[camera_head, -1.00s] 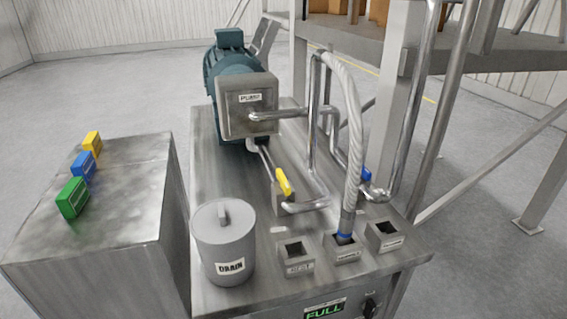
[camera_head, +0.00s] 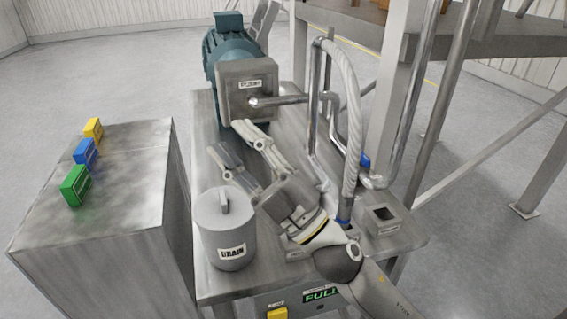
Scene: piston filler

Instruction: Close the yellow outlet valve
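My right gripper (camera_head: 229,138) reaches in from the lower right over the metal bench, just below the pump box (camera_head: 247,90). Its two fingers are spread apart with a gap between them, and I see nothing held in it. The yellow outlet valve is hidden behind my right gripper and wrist, so I cannot tell its handle's position or whether I touch it. My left gripper is not in view.
A grey DRAIN pot (camera_head: 225,238) stands left of my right wrist. A pale hose (camera_head: 353,130) and bent metal pipes rise to the right, with a blue handle (camera_head: 365,160) beside them. Yellow, blue (camera_head: 86,152) and green blocks sit on the box at left.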

